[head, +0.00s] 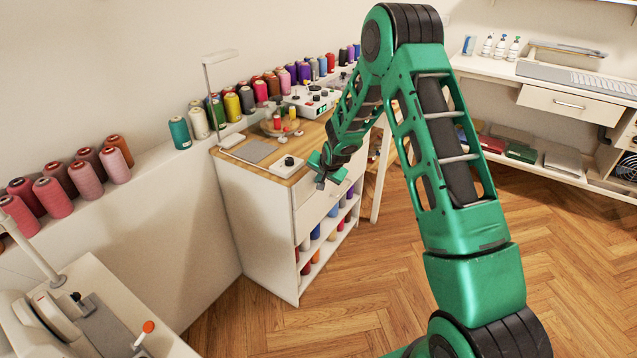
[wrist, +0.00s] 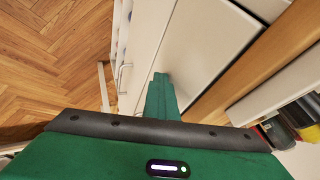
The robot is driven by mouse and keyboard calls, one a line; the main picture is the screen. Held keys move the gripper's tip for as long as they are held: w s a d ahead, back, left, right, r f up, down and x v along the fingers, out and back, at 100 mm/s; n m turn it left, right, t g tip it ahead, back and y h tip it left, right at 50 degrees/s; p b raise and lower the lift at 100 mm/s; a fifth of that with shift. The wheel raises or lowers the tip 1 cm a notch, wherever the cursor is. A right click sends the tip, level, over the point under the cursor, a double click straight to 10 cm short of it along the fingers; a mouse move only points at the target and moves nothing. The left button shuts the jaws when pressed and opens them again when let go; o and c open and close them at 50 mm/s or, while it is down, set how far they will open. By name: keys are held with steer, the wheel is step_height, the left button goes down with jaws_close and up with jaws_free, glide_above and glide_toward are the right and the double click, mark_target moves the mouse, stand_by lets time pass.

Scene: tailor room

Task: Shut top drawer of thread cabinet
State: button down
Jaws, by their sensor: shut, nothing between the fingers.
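The thread cabinet (head: 260,215) is white with a wooden top and stands against the low wall in the head view. Its upper drawer front (head: 320,203) is partly hidden behind my gripper (head: 322,168). The gripper is at the cabinet's front edge, near the height of the top. In the wrist view my gripper (wrist: 160,82) is shut and empty, its green fingers close against a white front panel (wrist: 208,42). I cannot tell whether they touch. A metal handle (wrist: 122,77) shows left of the fingers. How far the top drawer stands out is unclear.
Thread spools and small devices sit on the cabinet's wooden top (head: 262,152); open shelves with spools (head: 318,250) lie below the drawers. A white desk (head: 560,100) stands at the right. The wooden floor (head: 365,290) before the cabinet is clear.

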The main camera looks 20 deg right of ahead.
steer(key=shift+w+a+r, duration=0.1)
steer(key=shift+w+a, duration=0.15)
steer(key=shift+a, duration=0.4)
steer(key=s+d+r, duration=0.3)
steer(key=s+r, duration=0.4)
steer(key=s, duration=0.2)
steer(key=shift+s+d+r, duration=0.35)
steer(key=shift+r, duration=0.05)
steer(key=s+d+r+n+g+h, duration=0.1)
steer(key=s+d+r, duration=0.25)
steer(key=s, duration=0.35)
steer(key=s+d+r+g, duration=0.2)
steer(key=s+r, duration=0.2)
steer(key=s, duration=0.4)
steer(key=s+d+r+n+g+h, duration=0.1)
steer(key=s+d+r, duration=0.25)
steer(key=s, duration=0.35)
steer(key=s+a+r+g+y, duration=0.1)
steer(key=s+r, duration=0.1)
steer(key=s, duration=1)
steer(key=s+a+r+n+g+y, duration=0.1)
steer(key=s+a+r+g, duration=0.1)
steer(key=s, duration=1.1)
steer(key=shift+s+r, duration=0.25)
steer(key=shift+r, duration=0.3)
